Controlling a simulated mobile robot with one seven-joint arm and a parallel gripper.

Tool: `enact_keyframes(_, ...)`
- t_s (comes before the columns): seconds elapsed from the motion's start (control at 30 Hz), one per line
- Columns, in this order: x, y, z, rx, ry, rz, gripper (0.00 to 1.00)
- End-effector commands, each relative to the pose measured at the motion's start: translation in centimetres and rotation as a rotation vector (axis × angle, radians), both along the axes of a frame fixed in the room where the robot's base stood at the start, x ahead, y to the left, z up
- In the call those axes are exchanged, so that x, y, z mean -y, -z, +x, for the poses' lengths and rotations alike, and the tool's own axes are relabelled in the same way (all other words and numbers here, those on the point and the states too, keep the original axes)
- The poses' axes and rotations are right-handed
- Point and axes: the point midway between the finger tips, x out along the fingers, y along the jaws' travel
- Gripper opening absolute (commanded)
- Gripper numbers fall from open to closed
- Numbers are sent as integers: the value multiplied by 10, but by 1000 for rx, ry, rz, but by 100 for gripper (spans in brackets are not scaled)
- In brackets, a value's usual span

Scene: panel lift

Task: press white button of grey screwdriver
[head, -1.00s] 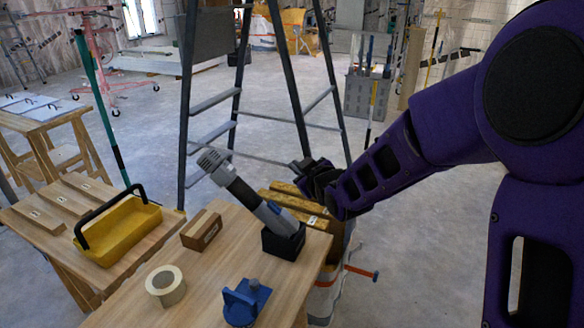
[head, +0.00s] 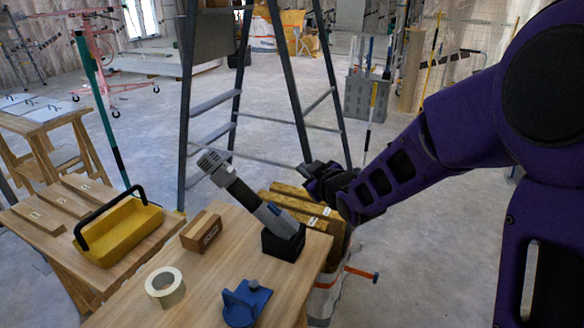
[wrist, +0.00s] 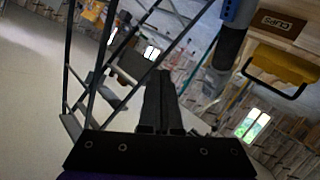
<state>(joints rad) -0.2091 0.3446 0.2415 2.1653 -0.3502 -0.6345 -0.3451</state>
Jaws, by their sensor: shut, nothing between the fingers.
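The grey screwdriver (head: 245,194) stands tilted in a black holder (head: 284,242) on the wooden table, its head leaning up and to the left. Part of it also shows in the wrist view (wrist: 229,55), at the upper right. I cannot make out a white button on it in either view. My gripper (head: 308,172) is to the right of the screwdriver, above the yellow-brown beams, and apart from it. In the wrist view my gripper's fingers (wrist: 160,90) are together and empty.
On the table are a small wooden box (head: 201,232), a tape roll (head: 165,287) and a blue tool (head: 245,302). A yellow toolbox (head: 118,235) stands on the bench to the left. A stepladder (head: 292,75) stands behind the table.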

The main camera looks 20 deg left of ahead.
Motion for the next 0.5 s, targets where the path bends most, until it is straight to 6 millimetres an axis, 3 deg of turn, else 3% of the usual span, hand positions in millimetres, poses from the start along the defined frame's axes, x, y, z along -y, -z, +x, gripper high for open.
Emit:
enact_keyframes(0.27, 1, 0, 0, 0, 0, 0, 0)
enact_keyframes(0.5, 21, -1, -2, 1, 2, -1, 0)
